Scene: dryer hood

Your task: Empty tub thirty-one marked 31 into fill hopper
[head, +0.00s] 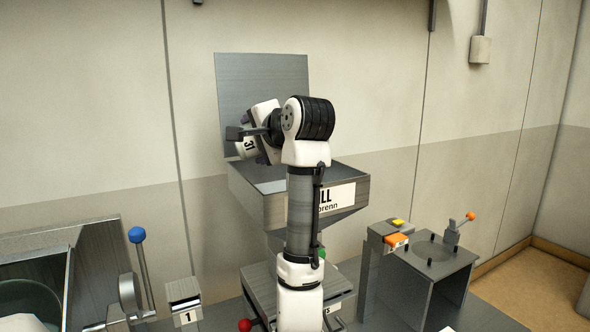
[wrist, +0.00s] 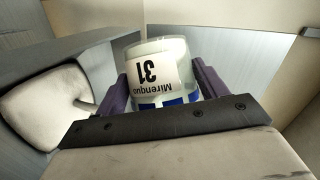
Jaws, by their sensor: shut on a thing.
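Tub thirty-one (head: 248,151) is white with a black 31, and it is strongly tipped over the fill hopper (head: 262,206). The tub also shows in the wrist view (wrist: 158,72), where its label reads upside down and blue shows near the jaws. My gripper (wrist: 161,84) is shut on the tub, with a purple finger on each side. The hopper is a grey metal box with an open top and a white label ending in "LL", partly hidden by my arm. The tub's mouth and contents are hidden, so I cannot tell whether anything is pouring out.
A grey metal plate (head: 262,82) stands behind the hopper. At right is a grey stand (head: 425,268) with an orange-knobbed lever and an orange and yellow block (head: 396,240). A blue-knobbed lever (head: 137,236) and a block marked 1 (head: 184,300) stand at left.

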